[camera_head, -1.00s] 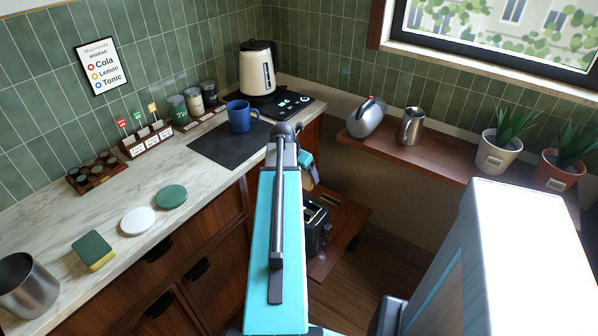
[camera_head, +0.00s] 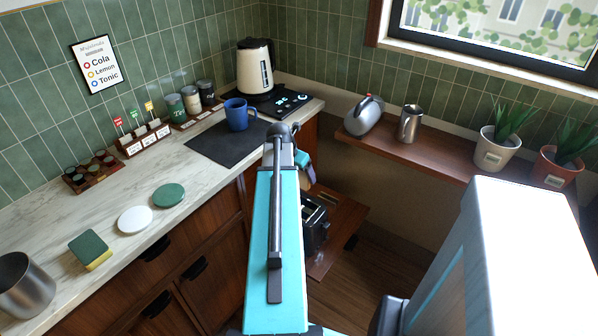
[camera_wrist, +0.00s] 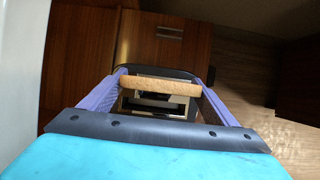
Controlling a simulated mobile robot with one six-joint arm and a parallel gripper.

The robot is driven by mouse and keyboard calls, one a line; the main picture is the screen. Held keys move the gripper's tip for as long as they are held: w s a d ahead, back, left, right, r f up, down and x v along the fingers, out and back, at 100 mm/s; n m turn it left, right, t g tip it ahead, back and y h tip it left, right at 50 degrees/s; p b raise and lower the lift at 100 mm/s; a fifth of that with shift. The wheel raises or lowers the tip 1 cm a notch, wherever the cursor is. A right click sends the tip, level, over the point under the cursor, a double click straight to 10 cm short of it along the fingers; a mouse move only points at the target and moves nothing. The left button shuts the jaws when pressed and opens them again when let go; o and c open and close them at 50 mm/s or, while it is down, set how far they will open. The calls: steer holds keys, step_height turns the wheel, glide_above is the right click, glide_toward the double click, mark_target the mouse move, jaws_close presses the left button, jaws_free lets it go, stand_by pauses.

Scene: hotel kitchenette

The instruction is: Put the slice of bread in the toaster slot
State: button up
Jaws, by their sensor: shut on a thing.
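In the wrist view, my gripper (camera_wrist: 160,83) is shut on the slice of bread (camera_wrist: 160,88), which I see edge-on as a tan bar between the two purple fingers. The toaster (camera_wrist: 153,120) lies beyond the bread in that view, with a dark slot and light metal top partly covered by the slice. I cannot tell how much height separates bread and slot. In the head view, the black toaster (camera_head: 315,222) shows on a low wooden surface, partly hidden by my arm. The bread is mostly hidden there behind my gripper (camera_head: 305,172).
The low wooden stand (camera_head: 343,212) holds the toaster to the right of the counter (camera_head: 105,245). A blue mug (camera_head: 238,115) and a kettle (camera_head: 255,65) stand on the counter. A wall shelf (camera_head: 440,156) with a jug and plants is at right.

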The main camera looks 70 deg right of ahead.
steer(key=b, duration=0.8)
glide_above(301, 198)
steer(key=a, duration=0.2)
steer(key=shift+w+d+f, duration=0.1)
steer(key=shift+w+f, duration=0.05)
steer(key=shift+f, duration=2.2)
steer(key=shift+w+d+f, duration=0.1)
steer(key=shift+f, duration=2.25)
steer(key=shift+f+b, duration=0.45)
steer(key=shift+f, duration=0.85)
steer(key=shift+a+f, duration=0.15)
steer(key=shift+f, duration=0.05)
steer(key=o, duration=1)
steer(key=shift+a+r, duration=0.1)
steer(key=shift+r, duration=0.05)
steer(key=shift+d+p+v, duration=0.2)
steer(key=shift+p+v, duration=2.9)
steer(key=shift+v, duration=1)
